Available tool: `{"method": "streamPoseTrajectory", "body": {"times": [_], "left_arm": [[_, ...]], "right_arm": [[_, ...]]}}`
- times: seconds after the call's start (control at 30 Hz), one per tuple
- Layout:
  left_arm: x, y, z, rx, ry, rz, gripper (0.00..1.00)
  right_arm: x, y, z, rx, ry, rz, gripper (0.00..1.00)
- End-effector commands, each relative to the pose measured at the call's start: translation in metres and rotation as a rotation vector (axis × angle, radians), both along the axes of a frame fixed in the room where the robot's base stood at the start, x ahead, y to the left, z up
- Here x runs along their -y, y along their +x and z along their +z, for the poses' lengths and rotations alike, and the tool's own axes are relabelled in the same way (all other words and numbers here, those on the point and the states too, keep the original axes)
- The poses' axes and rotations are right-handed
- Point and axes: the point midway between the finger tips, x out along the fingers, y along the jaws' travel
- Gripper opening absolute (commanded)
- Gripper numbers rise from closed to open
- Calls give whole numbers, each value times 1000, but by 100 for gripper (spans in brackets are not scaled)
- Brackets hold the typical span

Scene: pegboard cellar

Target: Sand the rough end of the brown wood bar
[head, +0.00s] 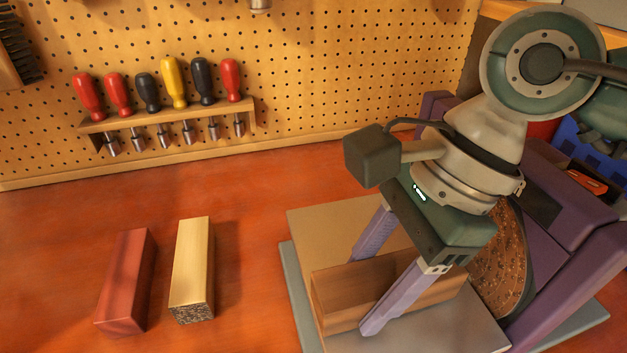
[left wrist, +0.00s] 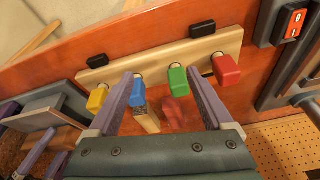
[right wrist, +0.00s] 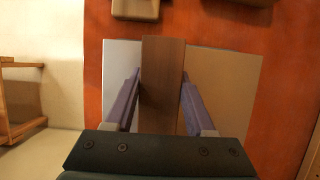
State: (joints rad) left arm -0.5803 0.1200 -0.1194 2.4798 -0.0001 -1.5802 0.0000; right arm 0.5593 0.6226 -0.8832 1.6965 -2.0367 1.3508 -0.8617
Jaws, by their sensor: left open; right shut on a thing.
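The brown wood bar (head: 410,290) lies level above the tan and grey work table (head: 468,335) of the sander. My right gripper (head: 367,292) is shut on it, one finger on each long side; the grip also shows in the right wrist view, with the bar (right wrist: 163,85) between the fingers. The bar's right end points at the speckled brown sanding disc (head: 505,265). I cannot tell whether they touch, and that end face is hidden. My left gripper (left wrist: 160,82) is open, seen only in the left wrist view, with nothing held between its fingers.
A reddish bar (head: 127,280) and a pale bar with a rough end (head: 192,265) lie on the orange bench at left. A rack of screwdrivers (head: 165,115) hangs on the pegboard. In the left wrist view, a wooden rail (left wrist: 150,62) carries several coloured blocks.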

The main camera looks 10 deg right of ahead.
Motion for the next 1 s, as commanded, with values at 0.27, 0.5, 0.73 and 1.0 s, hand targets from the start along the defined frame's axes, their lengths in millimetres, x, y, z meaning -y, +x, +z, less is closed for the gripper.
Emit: {"method": "streamPoseTrajectory", "body": {"times": [0.27,0.5,0.73,1.0], "left_arm": [[-1,0,-3,0,3,-2,85],[-1,0,-3,0,3,-2,85],[0,0,-5,0,3,-2,85],[0,0,-6,0,2,-2,85]], "right_arm": [[4,0,-1,1,2,0,0],[5,0,-2,1,1,0,0],[12,1,-2,1,0,0,0],[18,1,-2,1,1,0,0]]}}
